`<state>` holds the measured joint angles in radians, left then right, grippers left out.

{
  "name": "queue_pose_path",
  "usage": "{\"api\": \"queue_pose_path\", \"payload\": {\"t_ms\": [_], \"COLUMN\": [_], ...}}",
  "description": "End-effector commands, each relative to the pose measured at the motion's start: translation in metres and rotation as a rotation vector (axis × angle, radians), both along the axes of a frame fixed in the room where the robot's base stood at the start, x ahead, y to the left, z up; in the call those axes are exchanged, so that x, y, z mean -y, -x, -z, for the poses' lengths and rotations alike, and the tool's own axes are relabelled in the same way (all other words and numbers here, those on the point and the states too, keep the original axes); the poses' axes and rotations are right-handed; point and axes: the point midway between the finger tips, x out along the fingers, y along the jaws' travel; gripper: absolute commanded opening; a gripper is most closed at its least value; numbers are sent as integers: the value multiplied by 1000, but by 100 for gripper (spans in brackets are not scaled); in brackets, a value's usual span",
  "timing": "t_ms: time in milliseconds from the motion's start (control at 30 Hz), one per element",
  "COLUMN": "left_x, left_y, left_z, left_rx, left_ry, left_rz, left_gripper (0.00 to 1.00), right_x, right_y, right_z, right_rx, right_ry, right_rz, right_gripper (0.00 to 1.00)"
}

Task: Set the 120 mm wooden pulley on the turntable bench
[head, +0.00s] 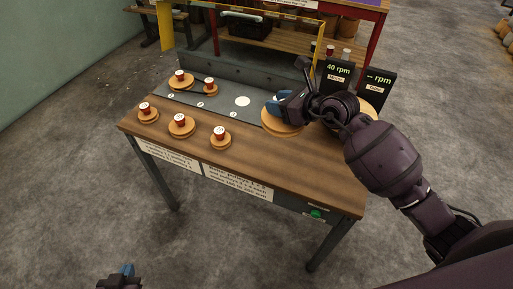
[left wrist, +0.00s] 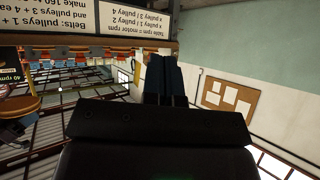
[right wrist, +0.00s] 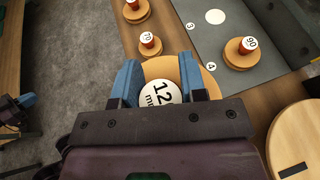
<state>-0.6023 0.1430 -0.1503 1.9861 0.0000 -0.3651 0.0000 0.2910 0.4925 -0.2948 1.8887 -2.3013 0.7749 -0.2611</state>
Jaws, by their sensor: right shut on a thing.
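The 120 mm wooden pulley (head: 283,122) is a wide light-wood disc. Its white label (right wrist: 160,95), partly covered, shows between my fingers in the right wrist view. My right gripper (right wrist: 167,85) is shut on its middle part; in the head view the gripper (head: 285,103) is over the bench's right half. I cannot tell whether the disc touches the bench. The turntable bench (head: 270,165) has a wooden top and grey plate (head: 222,101) with a bare white spot (head: 242,101). My left gripper (head: 125,272) is low, off the bench; its fingers (left wrist: 165,80) are together and empty.
Smaller red-hubbed pulleys stand on the plate (head: 181,80) and along the front (head: 181,126). A 90 mm pulley (right wrist: 249,47) stands by mark 4. A wooden disc with a black mark (right wrist: 295,140) is close beside. Two rpm displays (head: 338,78) stand behind my right arm.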

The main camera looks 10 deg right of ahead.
Motion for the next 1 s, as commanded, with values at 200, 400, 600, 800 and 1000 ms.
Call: {"api": "queue_pose_path", "payload": {"t_ms": [200,400,600,800,1000], "left_x": [1,1,1,2,3], "left_y": [-1,2,2,-1,1], "left_z": [11,24,27,26,38], "left_rx": [-4,-20,-22,-16,-29], "left_ry": [0,0,1,1,1], "left_rz": [2,1,3,5,6], "left_gripper": [0,0,0,0,0], "right_x": [0,0,0,0,0], "right_y": [1,1,0,0,1], "right_z": [53,96,122,130,159], "right_rx": [-8,-7,-4,-2,-8], "right_ry": [0,-1,0,0,1], "right_rz": [1,1,0,-1,0], "right_gripper": [11,11,11,11,11]}}
